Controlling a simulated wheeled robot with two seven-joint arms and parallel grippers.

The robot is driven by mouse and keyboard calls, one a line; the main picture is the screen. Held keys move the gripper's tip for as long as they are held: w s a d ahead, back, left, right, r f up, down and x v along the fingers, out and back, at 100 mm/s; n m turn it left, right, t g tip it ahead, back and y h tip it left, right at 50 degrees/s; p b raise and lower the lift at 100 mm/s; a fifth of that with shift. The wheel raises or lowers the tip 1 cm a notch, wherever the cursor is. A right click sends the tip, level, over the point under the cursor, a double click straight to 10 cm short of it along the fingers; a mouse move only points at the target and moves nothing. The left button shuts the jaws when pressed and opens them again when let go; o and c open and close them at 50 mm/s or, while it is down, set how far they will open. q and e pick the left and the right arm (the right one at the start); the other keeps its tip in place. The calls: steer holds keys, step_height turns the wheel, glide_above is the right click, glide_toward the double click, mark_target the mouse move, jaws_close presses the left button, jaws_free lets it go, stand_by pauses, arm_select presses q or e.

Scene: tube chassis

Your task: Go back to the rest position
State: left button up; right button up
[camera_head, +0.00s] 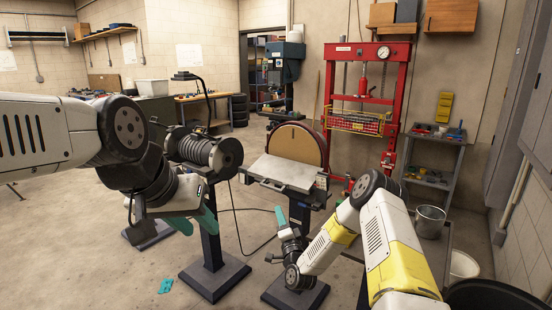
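My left arm comes in from the left edge, and its gripper (193,221) has teal fingers that point down and stand apart, with nothing seen between them. It hangs in front of the stand that carries a dark ribbed drum (205,151). My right arm, white and yellow, reaches up from the lower right. Its gripper (281,217) is low, in front of the disc sander's (297,142) pedestal and below its metal table (284,173). Only one teal finger shows clearly there, so its opening is hard to tell. No held thing is visible in either gripper.
A red press (369,95) stands behind the sander. A tool cart (433,160), a metal bucket (430,221) and a white bucket (463,266) are at the right. A small teal piece (165,286) lies on the floor. Open floor shows at the left.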

step_height(320, 180, up, 11)
steer(key=w+n+g+y, duration=0.2)
steer(key=n+g, duration=0.2)
steer(key=n, duration=0.2)
steer(key=s+d+r+n+g+h, duration=0.35)
steer(key=s+d+r, duration=0.25)
steer(key=s+r, duration=0.45)
steer(key=s+d+r+g, duration=0.1)
steer(key=s+d+g, duration=0.1)
steer(key=s, duration=0.9)
steer(key=s+d+r+n+g+h, duration=0.1)
steer(key=s+d+r+g, duration=0.1)
steer(key=s, duration=0.9)
steer(key=s+d+r+n+g, duration=0.1)
steer(key=s+d+g, duration=0.1)
steer(key=s, duration=0.9)
steer(key=shift+s+d+r+g, duration=0.2)
steer(key=shift+r+g, duration=0.15)
steer(key=shift+w, duration=0.1)
